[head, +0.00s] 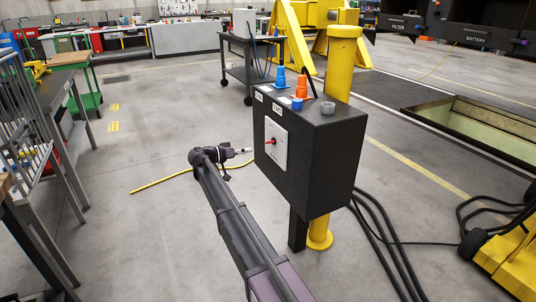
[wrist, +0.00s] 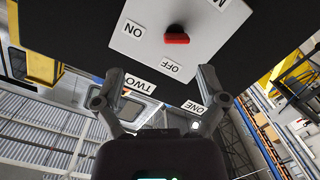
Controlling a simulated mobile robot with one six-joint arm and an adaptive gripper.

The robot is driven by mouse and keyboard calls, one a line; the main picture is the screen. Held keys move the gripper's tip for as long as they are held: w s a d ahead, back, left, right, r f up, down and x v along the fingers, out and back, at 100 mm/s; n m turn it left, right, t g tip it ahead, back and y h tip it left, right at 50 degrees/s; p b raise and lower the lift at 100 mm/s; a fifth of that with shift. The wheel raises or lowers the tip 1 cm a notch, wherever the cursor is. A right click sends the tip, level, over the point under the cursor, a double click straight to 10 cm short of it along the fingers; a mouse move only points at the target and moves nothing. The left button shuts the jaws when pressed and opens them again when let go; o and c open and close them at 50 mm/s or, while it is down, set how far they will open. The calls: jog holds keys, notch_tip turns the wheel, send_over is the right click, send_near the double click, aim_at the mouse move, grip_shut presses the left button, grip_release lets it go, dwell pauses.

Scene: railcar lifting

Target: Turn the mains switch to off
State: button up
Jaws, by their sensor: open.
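The mains switch is a red knob (wrist: 176,38) on a light plate (wrist: 208,40). It also shows in the head view (head: 271,142) on the left face of a dark box (head: 318,165). In the wrist view the plate carries an ON label (wrist: 134,30) left of the knob and an OFF label (wrist: 170,68) below it. The knob's long side runs left to right, one end toward ON. My gripper (wrist: 160,72) is open and empty, its fingers apart from the knob. In the head view my gripper (head: 246,150) is left of the box, pointing toward it.
A grey metal rack (head: 30,130) stands far left; the floor between is mostly clear, with a yellow cable.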

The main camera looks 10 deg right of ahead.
aim_at(269, 142)
jog(key=w+a, duration=0.1)
jog(key=w+a+h+b, duration=0.1)
jog(key=a, duration=0.1)
jog(key=shift+w+f+m+t, duration=0.2)
jog(key=shift+m+t, duration=0.1)
jog(key=x, duration=1.3)
jog(key=shift+w+d, duration=0.1)
jog(key=shift+d, duration=0.3)
jog(key=c, duration=1.2)
